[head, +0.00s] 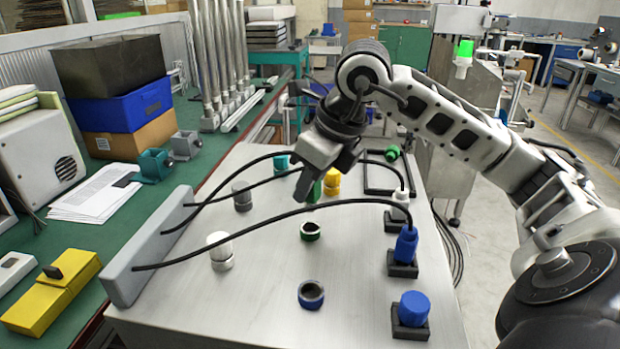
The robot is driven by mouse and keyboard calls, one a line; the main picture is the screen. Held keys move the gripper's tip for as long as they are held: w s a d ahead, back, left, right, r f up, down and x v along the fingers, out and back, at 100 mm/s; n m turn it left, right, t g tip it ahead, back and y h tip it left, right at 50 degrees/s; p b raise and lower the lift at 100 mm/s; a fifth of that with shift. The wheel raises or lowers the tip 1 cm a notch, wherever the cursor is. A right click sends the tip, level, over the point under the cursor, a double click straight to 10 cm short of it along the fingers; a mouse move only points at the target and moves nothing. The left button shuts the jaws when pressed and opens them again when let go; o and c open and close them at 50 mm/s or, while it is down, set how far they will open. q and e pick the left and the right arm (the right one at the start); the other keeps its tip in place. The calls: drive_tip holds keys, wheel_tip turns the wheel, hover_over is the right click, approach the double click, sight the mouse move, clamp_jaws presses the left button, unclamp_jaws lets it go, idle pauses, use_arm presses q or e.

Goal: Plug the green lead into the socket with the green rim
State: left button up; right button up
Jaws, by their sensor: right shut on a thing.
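My right gripper (308,188) comes in from the right and points down over the middle of the pale panel (265,290). It is shut on the green plug (315,192) of the green lead, mostly hidden behind the fingers. The socket with the green rim (310,231) is an open dark ring on the panel, just nearer the camera than the gripper. The plug appears above and beyond this socket, apart from it. A black cable (235,172) from the grey box (150,245) runs up behind the gripper; its end is hidden. My left gripper is out of view.
A blue-rimmed socket (311,295) is open in front. White (220,250), grey (242,195), teal (281,162) and yellow (332,181) pieces stand around. Blue (406,244) and white (399,206) plugs stand in black holders at right. A black cable (300,211) crosses near the green socket.

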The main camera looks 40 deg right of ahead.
sight(311, 210)
wheel_tip(311, 210, down, 4)
drive_tip(key=b, duration=0.2)
drive_tip(key=shift+r+b, duration=0.1)
drive_tip(key=shift+b, duration=0.3)
use_arm(q)
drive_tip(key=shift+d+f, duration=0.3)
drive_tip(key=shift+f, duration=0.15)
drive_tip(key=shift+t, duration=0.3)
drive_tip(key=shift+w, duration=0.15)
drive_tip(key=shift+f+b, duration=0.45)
drive_tip(key=shift+b, duration=0.15)
use_arm(e)
drive_tip(key=shift+f, duration=0.6)
drive_tip(key=o, duration=0.7)
drive_tip(key=shift+r, duration=0.1)
